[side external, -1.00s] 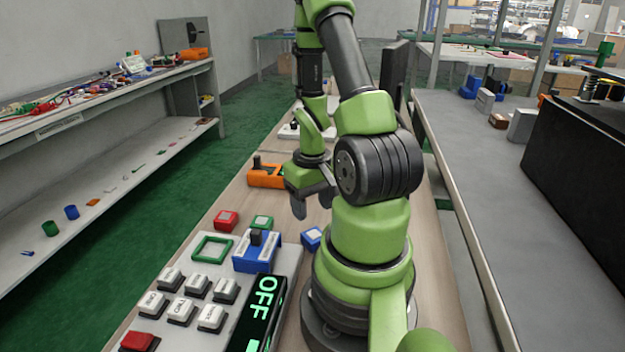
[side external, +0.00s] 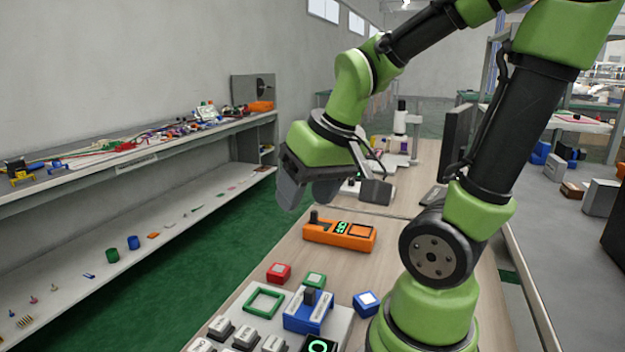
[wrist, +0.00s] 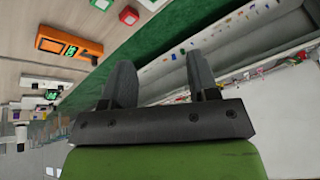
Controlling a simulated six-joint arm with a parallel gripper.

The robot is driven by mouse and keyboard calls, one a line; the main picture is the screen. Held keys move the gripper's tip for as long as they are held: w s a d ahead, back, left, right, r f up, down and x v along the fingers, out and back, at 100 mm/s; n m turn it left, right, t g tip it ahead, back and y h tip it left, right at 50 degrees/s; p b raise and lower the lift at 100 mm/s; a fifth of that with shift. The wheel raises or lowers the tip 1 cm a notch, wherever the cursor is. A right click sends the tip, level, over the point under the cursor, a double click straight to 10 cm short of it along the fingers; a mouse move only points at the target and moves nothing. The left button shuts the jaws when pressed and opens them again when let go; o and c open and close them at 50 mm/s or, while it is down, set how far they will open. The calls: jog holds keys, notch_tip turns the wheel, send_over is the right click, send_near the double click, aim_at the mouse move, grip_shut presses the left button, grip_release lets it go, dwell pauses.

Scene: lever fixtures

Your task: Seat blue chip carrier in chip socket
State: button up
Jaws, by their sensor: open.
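The blue chip carrier (side external: 366,303), a small blue block with a pale top, sits on the bench beside the right edge of the light panel. The chip socket appears to be the green square frame (side external: 265,303) on the panel; it looks empty. My gripper (side external: 328,190) is raised well above the bench, beyond both, with its fingers apart and nothing between them. The spread fingers also show in the wrist view (wrist: 162,82). I cannot make out the blue carrier in the wrist view.
A red block (side external: 278,273) and a green block (side external: 315,280) sit behind the panel. A blue lever fixture (side external: 308,312) stands between socket and carrier. An orange lever fixture (side external: 339,235) lies farther back; clear bench separates it from the blocks. White keys (side external: 246,336) are in front.

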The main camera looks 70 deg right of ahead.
jog(key=shift+o, duration=0.3)
jog(key=s+a+r+n+t+y, duration=0.2)
jog(key=s+a+r, duration=0.1)
jog(key=a+r, duration=0.2)
jog(key=shift+a+y, duration=0.3)
jog(key=shift+a, duration=0.95)
jog(key=shift+s, duration=0.1)
